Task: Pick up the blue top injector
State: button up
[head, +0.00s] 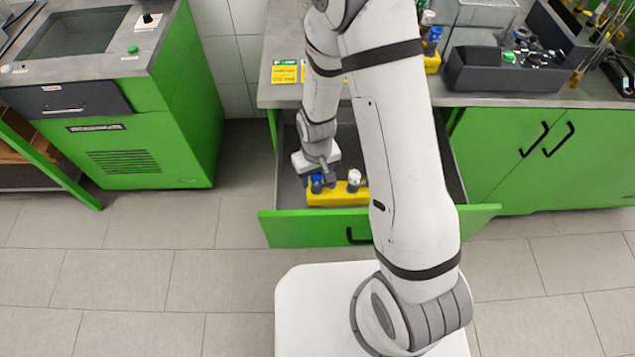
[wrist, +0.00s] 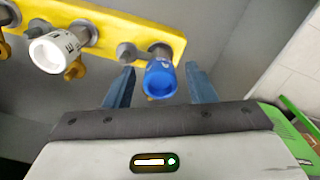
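The blue top injector (wrist: 160,79) sits at one end of a yellow holder (wrist: 140,32), beside a white-topped injector (wrist: 52,52). The holder also shows in the head view (head: 338,195), inside an open green drawer, with the white top (head: 354,177) to the right. My gripper (wrist: 159,70) is open, with one blue-grey finger on each side of the blue top. I cannot tell whether either finger touches it. In the head view my gripper (head: 322,177) is down in the drawer and partly covers the blue top (head: 316,184).
The drawer front (head: 310,230) and the counter edge above bound the space around my gripper. Another yellow holder (head: 432,62) with a blue-topped part (head: 433,36) stands on the counter, beside a dark box (head: 505,72). The grey drawer floor around the holder looks mostly clear.

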grip_shut()
dwell(0.3)
jog(key=shift+r, duration=0.1)
